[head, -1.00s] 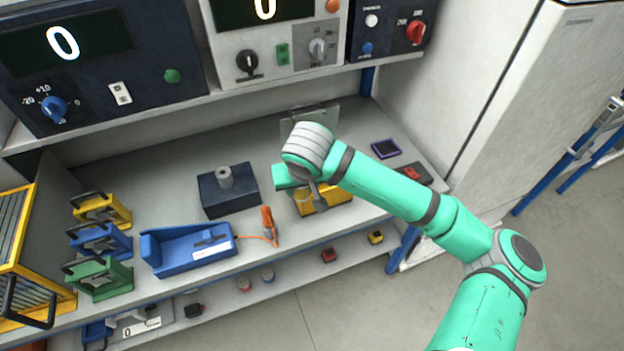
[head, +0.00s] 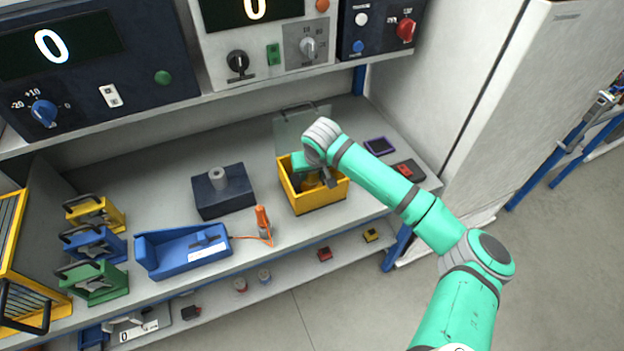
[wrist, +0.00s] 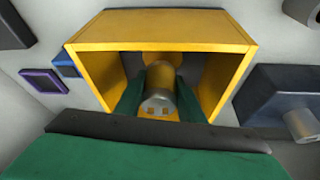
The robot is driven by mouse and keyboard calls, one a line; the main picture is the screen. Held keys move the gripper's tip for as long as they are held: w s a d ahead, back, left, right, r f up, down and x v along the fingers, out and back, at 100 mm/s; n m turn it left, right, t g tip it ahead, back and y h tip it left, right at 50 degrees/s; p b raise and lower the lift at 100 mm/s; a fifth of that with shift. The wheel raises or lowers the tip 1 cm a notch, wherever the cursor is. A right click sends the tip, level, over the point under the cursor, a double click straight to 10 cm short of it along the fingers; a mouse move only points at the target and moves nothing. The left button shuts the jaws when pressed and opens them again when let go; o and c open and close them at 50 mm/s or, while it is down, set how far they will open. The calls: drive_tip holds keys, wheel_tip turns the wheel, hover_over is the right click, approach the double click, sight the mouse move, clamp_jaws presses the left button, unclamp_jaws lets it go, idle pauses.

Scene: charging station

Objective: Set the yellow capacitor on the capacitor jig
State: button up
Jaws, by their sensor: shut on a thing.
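The yellow capacitor is a short cylinder with a greyish end (wrist: 158,100), held between my gripper's two green fingers in the wrist view. In the head view, my gripper (head: 311,178) is at the open top of a yellow box (head: 322,198), and a bit of the yellow capacitor (head: 309,184) shows there. My gripper is shut on the capacitor. I cannot tell whether it touches the box floor. A dark navy block with a grey cylinder on top (head: 222,195), which looks like the capacitor jig, stands left of the box. It shows at the right in the wrist view (wrist: 285,95).
A blue cradle device (head: 182,252) and an orange-handled tool (head: 262,222) with a cord lie front left. Yellow, blue and green frames (head: 95,247) stand far left. A clear panel (head: 300,128) rises behind the box. Purple-edged (head: 380,146) and red-topped (head: 408,170) items lie right.

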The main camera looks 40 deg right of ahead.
sight(312, 180)
drive_tip(key=shift+f, duration=1.45)
drive_tip(key=shift+f, duration=0.15)
drive_tip(key=o, duration=1.2)
drive_tip(key=shift+s+r, duration=0.15)
drive_tip(key=shift+r, duration=0.4)
drive_tip(key=v, duration=1.1)
drive_tip(key=shift+s+a, duration=0.1)
drive_tip(key=shift+s, duration=0.05)
